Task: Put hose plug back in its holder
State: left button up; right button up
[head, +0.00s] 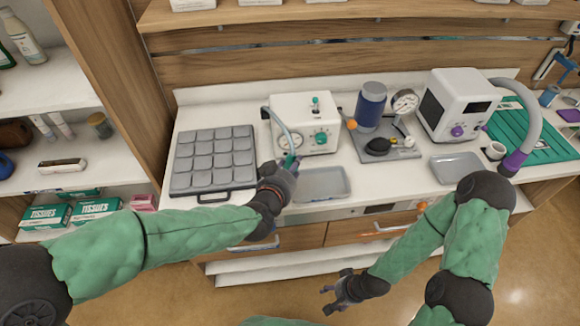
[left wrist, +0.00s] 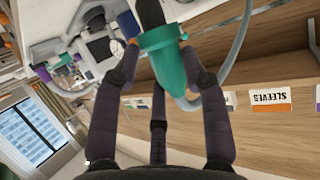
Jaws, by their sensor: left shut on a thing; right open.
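The hose plug is teal with a dark end and shows large in the left wrist view (left wrist: 168,62). In the head view only a small teal part of it (head: 290,159) shows above my left gripper (head: 284,168). The left gripper's fingers are closed around the plug, just above the counter in front of the white machine (head: 303,112). A grey hose (head: 281,122) arches from the machine to the plug. I cannot tell which part is the plug's holder. My right gripper (head: 337,291) is open and empty, low in front of the drawers.
A grey grid tray (head: 213,160) lies left of my left gripper. A shallow grey tray (head: 322,184) lies close to its right. Further right stand a gauge unit with a blue cylinder (head: 371,106) and a second white machine (head: 455,103) with a purple-ended hose (head: 533,125).

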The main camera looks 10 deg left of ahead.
pick_arm(q)
jog(key=shift+f, duration=0.1)
jog(key=shift+f+b, duration=3.05)
jog(key=shift+f, duration=0.55)
jog(key=a+b, duration=0.4)
jog(key=a, duration=0.2)
jog(key=shift+w+a, duration=0.25)
jog(key=shift+w, duration=0.05)
jog(key=shift+f, duration=0.1)
jog(key=shift+f+b, duration=1)
jog(key=shift+b, duration=0.05)
jog(key=shift+f+b, duration=1.85)
jog(key=shift+f, duration=0.2)
jog(key=o, duration=1.4)
